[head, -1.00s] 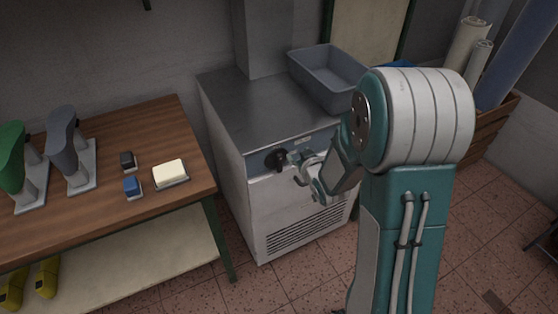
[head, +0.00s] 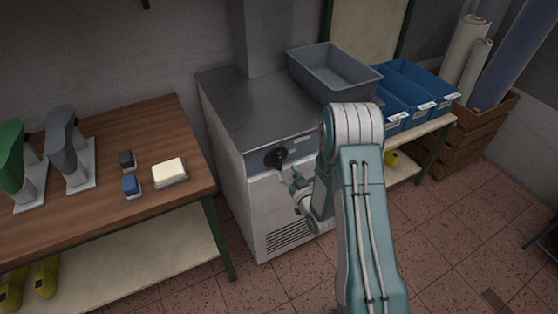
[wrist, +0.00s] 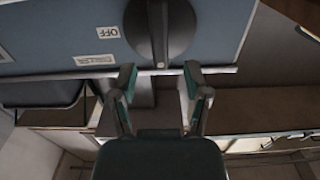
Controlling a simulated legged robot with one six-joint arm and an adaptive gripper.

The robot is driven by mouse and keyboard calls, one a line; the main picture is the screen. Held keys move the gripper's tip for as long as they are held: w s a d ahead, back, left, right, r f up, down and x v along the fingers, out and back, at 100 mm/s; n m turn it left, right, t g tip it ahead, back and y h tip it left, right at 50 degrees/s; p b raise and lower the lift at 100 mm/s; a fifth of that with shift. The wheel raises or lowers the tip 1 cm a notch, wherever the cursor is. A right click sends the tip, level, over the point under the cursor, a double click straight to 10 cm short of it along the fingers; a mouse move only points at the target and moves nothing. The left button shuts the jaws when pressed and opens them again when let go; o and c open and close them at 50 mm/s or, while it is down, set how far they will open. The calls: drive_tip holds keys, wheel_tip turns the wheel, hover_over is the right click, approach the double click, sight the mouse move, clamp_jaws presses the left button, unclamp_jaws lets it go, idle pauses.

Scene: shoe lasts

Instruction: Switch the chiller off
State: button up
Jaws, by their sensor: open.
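The chiller (head: 235,180) is a steel cabinet with a grey-blue control strip. A dark round knob (head: 276,157) sits on that strip. In the wrist view the knob (wrist: 172,32) is at the top centre, its raised grip bar upright in the picture. An OFF label (wrist: 107,32) lies left of it, with a second label (wrist: 97,60) nearby. My gripper (head: 292,180) is just in front of and below the knob. In the wrist view my gripper (wrist: 161,80) is open and empty, its fingertips apart below the knob. I see no contact with the knob.
A grey bin (head: 333,72) stands on the chiller top. A wooden bench (head: 100,200) with shoe lasts, small blocks and a pale block is on the left. Blue bins (head: 408,95) stand on a shelf at right. Open tiled floor (head: 450,240) lies in front.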

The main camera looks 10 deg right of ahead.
sight(280, 162)
drive_tip(key=x, duration=0.6)
clamp_jaws()
